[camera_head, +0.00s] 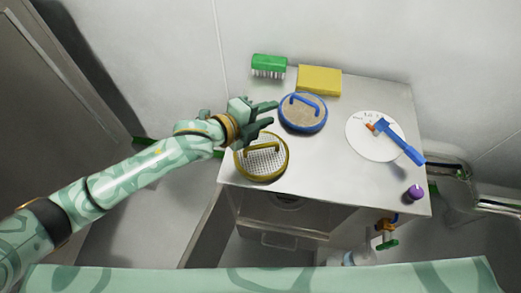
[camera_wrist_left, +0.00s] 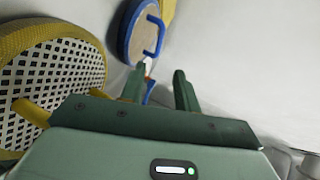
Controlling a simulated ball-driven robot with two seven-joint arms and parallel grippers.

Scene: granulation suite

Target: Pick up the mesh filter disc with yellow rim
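The mesh filter disc with yellow rim (camera_head: 273,169) lies flat at the left front of the grey table, with a yellow handle across its perforated face. In the left wrist view the same disc (camera_wrist_left: 62,75) fills the left side. My left gripper (camera_head: 276,115) is just above and behind the disc in the head view, apart from its handle. Its two fingers (camera_wrist_left: 160,88) are spread with nothing between them. My right gripper is in neither view.
A blue-rimmed disc (camera_head: 319,124) with a blue handle lies just right of my left gripper. Behind are a green brush (camera_head: 268,66) and a yellow sponge (camera_head: 319,80). A white round plate (camera_head: 367,147) with a blue tool (camera_head: 403,144) and a purple knob (camera_head: 414,192) are at right.

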